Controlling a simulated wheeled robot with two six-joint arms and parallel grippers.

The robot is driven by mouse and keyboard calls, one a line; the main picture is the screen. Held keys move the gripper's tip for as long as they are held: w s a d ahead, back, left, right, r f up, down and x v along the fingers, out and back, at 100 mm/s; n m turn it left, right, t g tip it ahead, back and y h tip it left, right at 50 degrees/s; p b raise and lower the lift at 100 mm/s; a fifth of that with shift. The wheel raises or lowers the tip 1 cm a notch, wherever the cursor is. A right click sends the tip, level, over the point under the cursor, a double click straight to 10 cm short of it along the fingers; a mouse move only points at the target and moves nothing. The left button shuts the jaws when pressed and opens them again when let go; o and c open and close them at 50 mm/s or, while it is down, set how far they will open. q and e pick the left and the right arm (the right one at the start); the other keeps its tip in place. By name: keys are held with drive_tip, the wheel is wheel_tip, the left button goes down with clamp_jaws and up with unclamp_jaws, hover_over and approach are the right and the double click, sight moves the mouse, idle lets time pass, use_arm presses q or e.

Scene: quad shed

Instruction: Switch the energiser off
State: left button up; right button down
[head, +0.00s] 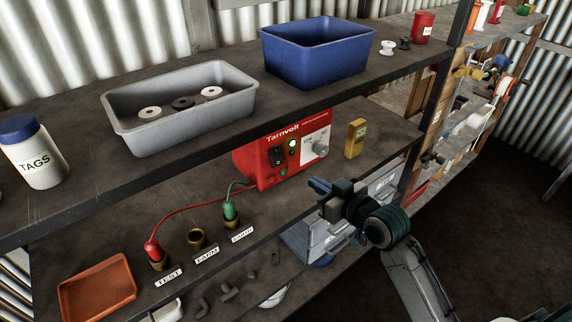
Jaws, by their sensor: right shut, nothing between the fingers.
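The red Tarnvolt energiser (263,174) stands on the middle shelf. A red lead runs to a red clip (152,248) on the TEST post, and a green lead runs to a green clip (229,210) on the EARTH post. My right gripper (317,186) is shut and empty, in front of and below the energiser, apart from it. My left gripper is out of view.
The FARM post (197,239) has no clip on it. A yellow box (355,139) stands right of the energiser. An orange tray (97,289) sits at the front left. The upper shelf holds a grey tray (182,138), a blue bin (316,69) and a TAGS jar (35,160).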

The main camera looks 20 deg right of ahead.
drive_tip(key=p, duration=0.4)
approach(279, 161)
drive_tip(key=x, duration=0.5)
drive_tip(key=shift+a+r, duration=0.1)
drive_tip(key=shift+x, duration=0.9)
drive_tip(key=f+b, duration=0.1)
drive_tip(key=b, duration=0.3)
drive_tip(key=shift+w+f+t, duration=0.15)
drive_tip(key=shift+w+t, duration=0.05)
drive_tip(key=shift+t, duration=0.2)
drive_tip(key=shift+r+p, duration=0.35)
drive_tip(key=shift+r, duration=0.1)
drive_tip(key=shift+f, duration=0.1)
